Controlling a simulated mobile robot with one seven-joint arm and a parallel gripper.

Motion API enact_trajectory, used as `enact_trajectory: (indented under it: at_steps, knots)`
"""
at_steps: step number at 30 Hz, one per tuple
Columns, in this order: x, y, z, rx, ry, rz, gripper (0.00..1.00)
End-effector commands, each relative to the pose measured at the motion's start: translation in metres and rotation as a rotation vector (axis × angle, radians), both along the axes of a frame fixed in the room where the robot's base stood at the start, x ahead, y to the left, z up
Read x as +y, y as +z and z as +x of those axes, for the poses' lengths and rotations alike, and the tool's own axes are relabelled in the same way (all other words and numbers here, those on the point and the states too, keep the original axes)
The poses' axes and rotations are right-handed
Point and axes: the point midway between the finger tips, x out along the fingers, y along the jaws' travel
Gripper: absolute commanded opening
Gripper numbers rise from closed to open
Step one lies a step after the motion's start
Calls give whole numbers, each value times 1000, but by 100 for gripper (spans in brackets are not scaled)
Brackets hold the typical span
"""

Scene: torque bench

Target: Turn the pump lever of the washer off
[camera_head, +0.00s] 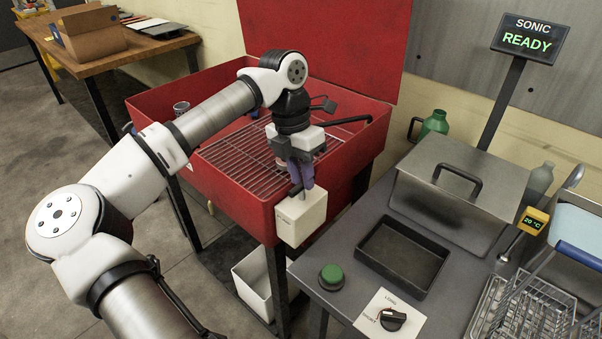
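The washer is an open red basin (236,206) with a raised red lid (330,40) and a wire rack inside. A pale pump box (303,222) is fixed to its front right corner. A small dark lever (295,190) shows at the top of the box, partly hidden by my gripper. My gripper (301,184) points down just above the box, its purple fingers at the lever. I cannot tell whether the fingers touch the lever or are closed on it. The box's markings are too small to read.
A black spout (345,121) crosses the basin at right. The grey bench on the right holds a black tray (402,256), a green button (331,276), a dial (392,319), a lidded metal tank (455,185) and wire baskets (530,312). A white bin (254,283) stands below the basin.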

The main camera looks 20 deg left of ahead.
Motion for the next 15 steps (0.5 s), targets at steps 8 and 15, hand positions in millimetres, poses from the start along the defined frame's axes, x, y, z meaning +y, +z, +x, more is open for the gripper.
enact_trajectory:
  at_steps: [8,15]
  knots:
    - [0,-1,0,2,1,0,36]
    - [2,10,1,2,3,3,36]
